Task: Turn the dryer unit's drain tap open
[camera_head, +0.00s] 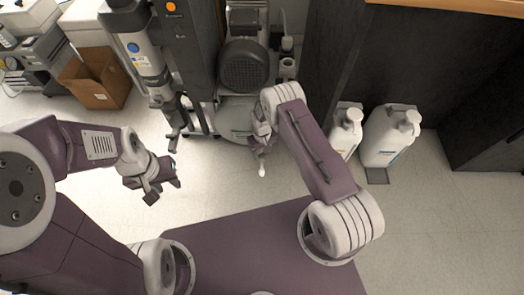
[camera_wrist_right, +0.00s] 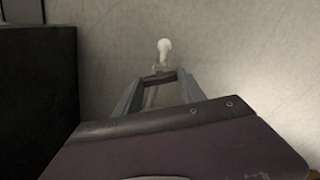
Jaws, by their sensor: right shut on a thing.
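My right gripper (camera_head: 260,150) is in front of the compressor's round base. In the right wrist view the right gripper (camera_wrist_right: 158,82) is shut on a pale, slim thing with a round end (camera_wrist_right: 164,46). The round white end also shows below the fingers in the head view (camera_head: 262,171). I cannot tell whether this thing is fixed to anything. A tall dark unit (camera_head: 189,45) with an orange round mark, likely the dryer unit, stands at the upper left of centre. I cannot make out its drain tap. My left gripper (camera_head: 162,187) is open and empty, in front of that unit.
A compressor with a dark ribbed motor (camera_head: 243,67) stands right of the tall unit. A grey and white cylinder (camera_head: 143,50) stands left of it. White jugs (camera_head: 383,138) stand by a dark cabinet panel (camera_head: 340,50). A cardboard box (camera_head: 95,80) is at left. The middle floor is clear.

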